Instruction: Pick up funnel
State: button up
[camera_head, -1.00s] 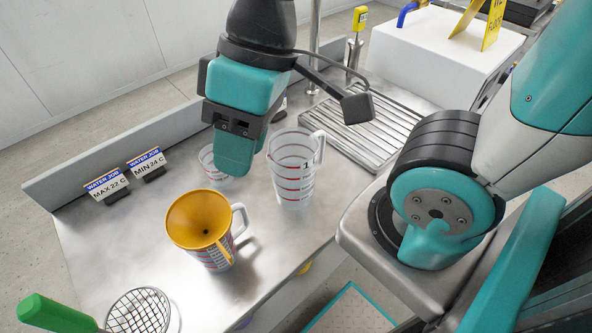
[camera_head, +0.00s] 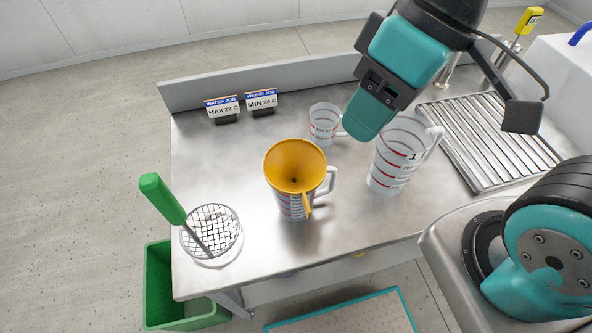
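The yellow funnel (camera_head: 295,163) sits mouth up in the top of a clear measuring jug (camera_head: 292,206) with red marks and a white handle, near the middle of the steel table. Its side tab hangs down over the jug's front. My gripper (camera_head: 362,122) points down, to the right of the funnel and above it, apart from it. It appears between a small jug (camera_head: 324,126) and a large jug (camera_head: 395,158). I see its fingers from the side, so any gap between them is hidden.
A wire strainer (camera_head: 211,232) with a green handle stands at the table's left, with a green bin (camera_head: 165,285) below. Two water job signs (camera_head: 222,108) (camera_head: 261,101) stand at the back. A ribbed drain rack (camera_head: 490,140) lies right. Bare steel (camera_head: 215,165) lies left of the funnel.

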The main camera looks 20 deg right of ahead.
aim_at(291, 166)
jog(key=z, duration=2.1)
jog(key=k, duration=1.1)
jog(key=u, duration=0.95)
